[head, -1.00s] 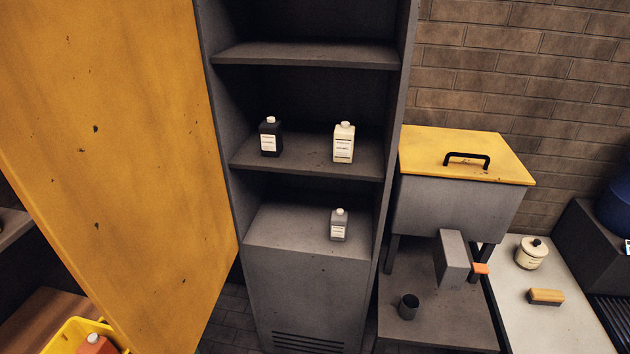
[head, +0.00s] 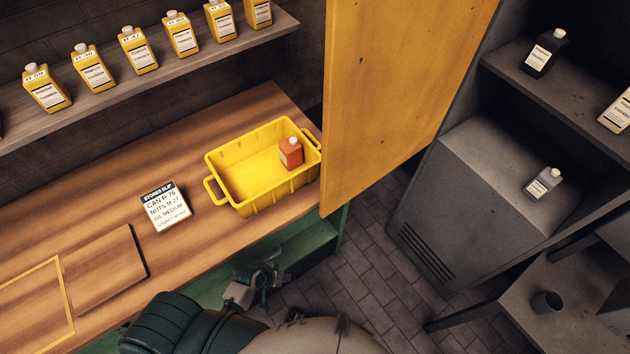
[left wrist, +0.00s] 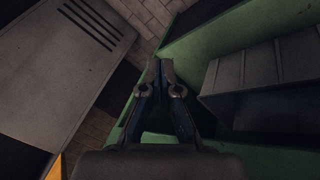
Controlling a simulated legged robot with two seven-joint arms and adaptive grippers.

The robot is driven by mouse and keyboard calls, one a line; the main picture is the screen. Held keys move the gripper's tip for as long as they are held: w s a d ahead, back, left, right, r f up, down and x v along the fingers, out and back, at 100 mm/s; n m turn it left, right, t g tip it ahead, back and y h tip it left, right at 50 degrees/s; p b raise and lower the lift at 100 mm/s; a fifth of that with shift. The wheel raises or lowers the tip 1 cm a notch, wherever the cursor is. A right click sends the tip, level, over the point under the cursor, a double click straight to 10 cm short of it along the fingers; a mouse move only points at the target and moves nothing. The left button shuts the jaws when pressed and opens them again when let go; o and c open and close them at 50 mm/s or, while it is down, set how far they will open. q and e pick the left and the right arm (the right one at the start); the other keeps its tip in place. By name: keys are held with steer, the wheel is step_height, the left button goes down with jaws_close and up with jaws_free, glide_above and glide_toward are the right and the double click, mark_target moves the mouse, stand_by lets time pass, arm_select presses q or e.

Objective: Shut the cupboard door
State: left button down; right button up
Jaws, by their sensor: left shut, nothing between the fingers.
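The yellow cupboard door (head: 395,95) stands wide open, swung out to the left of the dark grey cupboard (head: 430,210). My left gripper (head: 258,285) is low beside the green bench front, below and left of the door's lower edge, apart from the door. In the left wrist view my left gripper (left wrist: 163,75) has its fingertips together and empty. That view also shows the cupboard's vented lower front (left wrist: 75,60), and only a small yellow patch at the lower left. My right gripper is not in view.
A wooden bench (head: 105,215) holds a yellow crate (head: 240,208) with a red bottle (head: 291,152), and a stores slip (head: 165,205). Yellow bottles line a shelf (head: 150,75) above. Bottles stand inside the cupboard. A cup (head: 547,302) stands at right. Tiled floor (head: 365,245) lies open below the door.

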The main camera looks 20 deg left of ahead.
arm_select(q)
steer(key=w+a+r+n+t+h, duration=0.1)
steer(key=w+r+n+t+h, duration=0.2)
steer(key=r, duration=0.7)
steer(key=w+a+r+n+t+h, duration=0.15)
steer(key=w+r+h, duration=0.3)
steer(key=r, duration=0.65)
steer(key=w+r+n+t+h, duration=0.3)
steer(key=w+r, duration=0.2)
steer(key=r, duration=0.5)
steer(key=p+x, duration=0.3)
steer(key=x, duration=0.6)
steer(key=shift+w+d+r, duration=0.15)
steer(key=shift+w+d, duration=0.05)
steer(key=shift+d, duration=0.1)
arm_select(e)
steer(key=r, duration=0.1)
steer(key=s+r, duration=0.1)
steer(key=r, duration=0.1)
arm_select(q)
steer(key=shift+a, duration=0.1)
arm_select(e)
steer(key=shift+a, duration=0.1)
